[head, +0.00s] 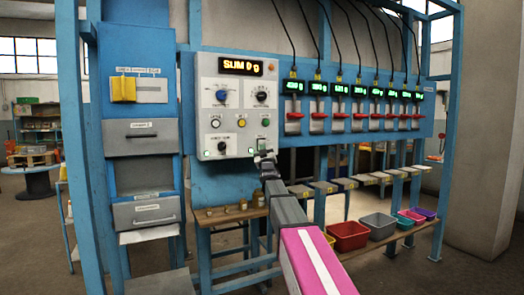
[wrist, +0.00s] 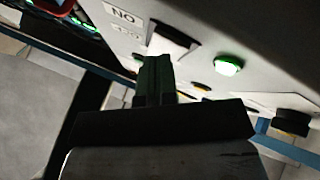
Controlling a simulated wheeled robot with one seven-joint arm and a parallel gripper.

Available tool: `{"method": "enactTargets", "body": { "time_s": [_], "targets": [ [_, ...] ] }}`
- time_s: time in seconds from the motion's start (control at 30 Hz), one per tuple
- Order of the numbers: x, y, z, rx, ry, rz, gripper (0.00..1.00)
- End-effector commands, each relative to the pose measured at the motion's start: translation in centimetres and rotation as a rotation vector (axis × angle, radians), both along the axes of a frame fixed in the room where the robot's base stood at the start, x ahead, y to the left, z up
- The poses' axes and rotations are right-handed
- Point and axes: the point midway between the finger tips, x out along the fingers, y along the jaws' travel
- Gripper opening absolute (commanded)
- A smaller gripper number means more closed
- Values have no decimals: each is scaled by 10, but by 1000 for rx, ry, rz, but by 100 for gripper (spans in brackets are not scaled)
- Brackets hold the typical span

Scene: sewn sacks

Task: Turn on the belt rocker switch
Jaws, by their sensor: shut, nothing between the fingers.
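The belt rocker switch appears to be the dark rectangular switch (wrist: 174,37) set in the pale panel in the wrist view, beside a partly readable label. In the head view my arm end covers most of that spot on the grey control panel (head: 228,90). My gripper (head: 264,156) is at the panel's lower right corner. In the wrist view its dark fingers (wrist: 154,62) are closed together, empty, and overlap the lower edge of the switch. I cannot tell whether they touch it. Which way the rocker is tipped is not clear.
A lit green button (wrist: 228,66) sits near the switch. The panel also carries knobs, including a blue one (head: 222,96), and a display (head: 242,66). Several red-handled units (head: 338,120) hang to the right. Below are a wooden bench (head: 225,215) with jars and coloured bins (head: 347,236).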

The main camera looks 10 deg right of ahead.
Motion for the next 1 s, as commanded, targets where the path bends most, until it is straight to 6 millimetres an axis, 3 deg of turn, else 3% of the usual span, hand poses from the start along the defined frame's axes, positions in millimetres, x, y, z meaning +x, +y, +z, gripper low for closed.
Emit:
{"method": "enactTargets", "body": {
  "time_s": [1.0],
  "targets": [
    [-20,-6,2,0,0,0,0]
  ]
}}
